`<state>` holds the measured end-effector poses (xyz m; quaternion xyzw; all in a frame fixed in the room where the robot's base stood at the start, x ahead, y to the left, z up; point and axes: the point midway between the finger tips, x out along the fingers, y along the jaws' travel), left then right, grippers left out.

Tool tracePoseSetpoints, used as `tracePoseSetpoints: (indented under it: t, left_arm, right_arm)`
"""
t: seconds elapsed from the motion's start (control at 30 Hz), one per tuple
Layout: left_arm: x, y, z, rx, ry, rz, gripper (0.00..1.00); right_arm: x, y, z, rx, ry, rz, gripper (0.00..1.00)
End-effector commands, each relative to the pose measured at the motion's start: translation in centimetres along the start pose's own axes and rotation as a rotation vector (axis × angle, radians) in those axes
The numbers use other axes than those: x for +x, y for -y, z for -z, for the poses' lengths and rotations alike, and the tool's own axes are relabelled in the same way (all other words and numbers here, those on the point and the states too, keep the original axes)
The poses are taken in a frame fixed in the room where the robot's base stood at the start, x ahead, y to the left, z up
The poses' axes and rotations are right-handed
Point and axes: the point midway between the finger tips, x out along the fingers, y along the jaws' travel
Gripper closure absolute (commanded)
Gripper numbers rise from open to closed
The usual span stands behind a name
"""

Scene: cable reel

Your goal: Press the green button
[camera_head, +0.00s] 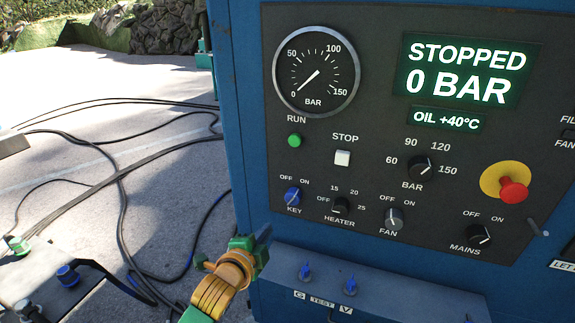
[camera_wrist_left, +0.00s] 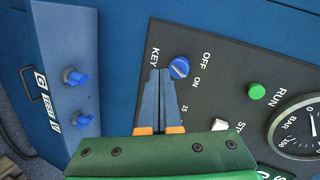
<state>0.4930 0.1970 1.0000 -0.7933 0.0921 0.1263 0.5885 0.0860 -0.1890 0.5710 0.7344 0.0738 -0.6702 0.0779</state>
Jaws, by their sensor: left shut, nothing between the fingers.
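The green button (camera_head: 295,141) sits under the RUN label on the dark control panel, below the round gauge. It also shows in the left wrist view (camera_wrist_left: 256,91), to the right of the fingers. My left gripper (camera_head: 264,236) is shut and empty, below and left of the button, near the panel's lower left edge. In the left wrist view its two fingers (camera_wrist_left: 160,75) lie together, with the blue key knob (camera_wrist_left: 179,68) just beyond their tips in the picture. The gripper is apart from the green button. My right gripper is not in view.
The display (camera_head: 464,75) reads STOPPED, 0 BAR. A white STOP button (camera_head: 342,158), several rotary knobs and a red emergency button (camera_head: 512,190) share the panel. A blue ledge (camera_head: 390,293) with blue test valves juts out below. Cables (camera_head: 122,190) lie on the ground at left.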

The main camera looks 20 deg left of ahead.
Motion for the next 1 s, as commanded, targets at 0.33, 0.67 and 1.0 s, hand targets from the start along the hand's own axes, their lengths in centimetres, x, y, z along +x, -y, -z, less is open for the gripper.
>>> tracePoseSetpoints:
  t: [0.33, 0.67, 1.0]
  left_arm:
    - [-7.5, 12.7, 5.3, 0.293, -0.08, 0.301, 1.0]
    - [-7.6, 12.9, 5.4, 0.299, -0.081, 0.306, 1.0]
    - [-2.4, 14.7, 6.1, 0.295, -0.081, 0.304, 1.0]
  right_arm:
    - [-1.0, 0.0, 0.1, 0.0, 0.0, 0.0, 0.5]
    - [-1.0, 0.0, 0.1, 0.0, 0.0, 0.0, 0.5]
    - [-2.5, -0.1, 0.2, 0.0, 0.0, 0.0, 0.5]
